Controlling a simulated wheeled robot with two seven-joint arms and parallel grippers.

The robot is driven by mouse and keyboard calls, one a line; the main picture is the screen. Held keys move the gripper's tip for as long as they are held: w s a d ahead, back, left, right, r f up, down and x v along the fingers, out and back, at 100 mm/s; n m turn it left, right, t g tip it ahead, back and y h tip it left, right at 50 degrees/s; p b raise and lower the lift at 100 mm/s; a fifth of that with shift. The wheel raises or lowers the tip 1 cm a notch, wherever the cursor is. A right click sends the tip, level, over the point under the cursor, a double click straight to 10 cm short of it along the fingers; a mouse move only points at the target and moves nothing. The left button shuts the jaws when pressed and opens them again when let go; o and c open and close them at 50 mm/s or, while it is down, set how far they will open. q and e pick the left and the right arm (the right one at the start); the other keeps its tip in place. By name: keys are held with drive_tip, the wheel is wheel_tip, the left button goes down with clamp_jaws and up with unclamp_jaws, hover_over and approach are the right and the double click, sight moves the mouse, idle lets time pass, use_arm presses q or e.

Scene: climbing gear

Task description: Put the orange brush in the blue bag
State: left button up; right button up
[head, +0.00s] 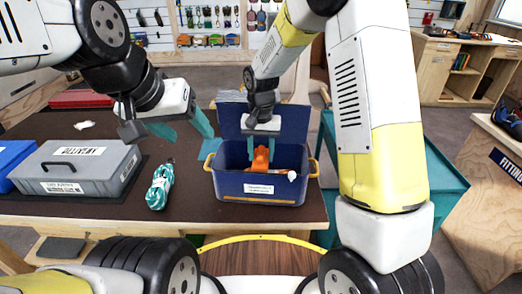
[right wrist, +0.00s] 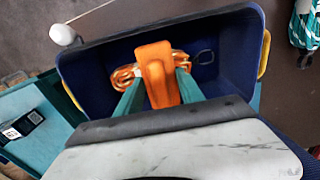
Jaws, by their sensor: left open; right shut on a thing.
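The blue bag (head: 232,190) is an open, box-like bag with yellow handles and a raised lid at its back, standing on the brown-topped table. The orange brush (head: 260,160) is upright between the teal fingers of my right gripper (head: 264,150), inside the bag's opening. The right wrist view shows the brush (right wrist: 157,72) pinched between both fingers (right wrist: 157,92) over the bag's interior (right wrist: 213,70). Whether it touches the bottom is unclear. My left gripper (head: 182,128) is open and empty, above the table left of the bag.
A teal-and-white rope bundle (head: 160,186) lies left of the bag. A grey case (head: 77,168) stands further left, beside a blue box (head: 12,160). A teal cart (head: 440,185) stands to the right. Orange coiled items (right wrist: 124,76) lie inside the bag.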

sight(261, 162)
drive_tip(key=shift+f, duration=1.75)
drive_tip(key=shift+f, duration=0.2)
drive_tip(key=o, duration=1.4)
wheel_tip(261, 162, up, 12)
drive_tip(key=shift+r, duration=0.15)
drive_tip(key=s+d+r+t, duration=0.2)
drive_tip(key=s+d+r, duration=0.2)
drive_tip(key=s, duration=0.3)
drive_tip(key=s+d+r+n+t+y, duration=0.1)
drive_tip(key=s+d+r+t, duration=0.1)
drive_tip(key=s+d+r, duration=0.2)
drive_tip(key=s+d+r+t+y, duration=0.1)
drive_tip(key=s+d+r, duration=0.4)
drive_tip(key=s, duration=0.5)
drive_tip(key=shift+s+d+r+n+t, duration=0.15)
drive_tip(key=shift+d+n+t, duration=0.15)
drive_tip(key=shift+d+t, duration=0.3)
